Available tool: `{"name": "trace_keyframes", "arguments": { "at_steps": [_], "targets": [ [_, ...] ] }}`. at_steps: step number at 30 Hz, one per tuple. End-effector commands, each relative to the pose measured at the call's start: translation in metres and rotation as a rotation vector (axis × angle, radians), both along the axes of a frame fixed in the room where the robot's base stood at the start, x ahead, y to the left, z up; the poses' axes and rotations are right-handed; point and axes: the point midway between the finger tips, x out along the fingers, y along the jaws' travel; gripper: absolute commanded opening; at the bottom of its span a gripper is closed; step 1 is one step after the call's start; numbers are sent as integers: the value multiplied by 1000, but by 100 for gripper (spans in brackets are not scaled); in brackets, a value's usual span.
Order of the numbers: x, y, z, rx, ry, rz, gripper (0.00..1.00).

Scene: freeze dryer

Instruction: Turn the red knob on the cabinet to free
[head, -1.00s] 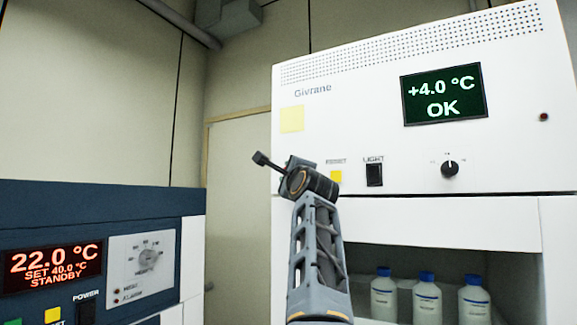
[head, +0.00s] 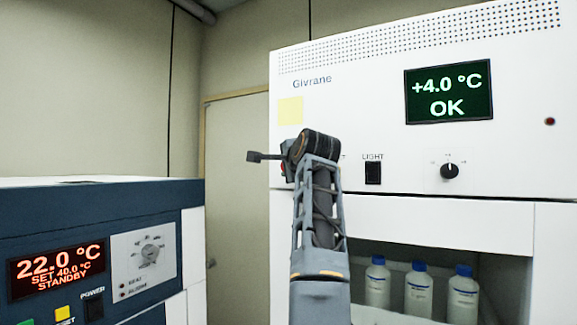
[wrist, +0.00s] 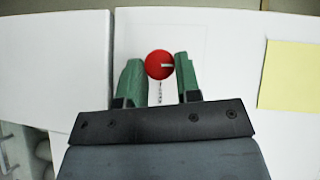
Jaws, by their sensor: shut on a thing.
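The red knob (wrist: 159,65) sits on the white cabinet face in the wrist view, with a pale pointer line toward the right. My gripper (wrist: 157,60) has its green fingers on either side of the knob, shut on it. Small lettering below the knob is too blurred to read. In the head view my wrist is against the left front of the white Givrane cabinet (head: 370,60), and it hides most of the knob.
A yellow note (head: 290,111) is on the cabinet above my wrist. A LIGHT switch (head: 373,173) and black dial (head: 449,171) are to the right. Several bottles stand in the bay below. A blue-fronted unit (head: 100,225) stands at left.

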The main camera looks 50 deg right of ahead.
Motion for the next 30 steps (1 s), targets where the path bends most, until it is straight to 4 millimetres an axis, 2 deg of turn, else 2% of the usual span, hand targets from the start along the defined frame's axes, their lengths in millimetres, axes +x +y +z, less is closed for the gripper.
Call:
{"name": "trace_keyframes", "arguments": {
  "at_steps": [17, 18, 25, 30],
  "targets": [
    [-2, 0, 2, -9, 12, -6, 8],
    [-2, 0, 2, -8, 13, -6, 35],
    [-2, 0, 1, -6, 14, -6, 57],
    [-1, 0, 0, -5, 14, -6, 57]
  ]
}}
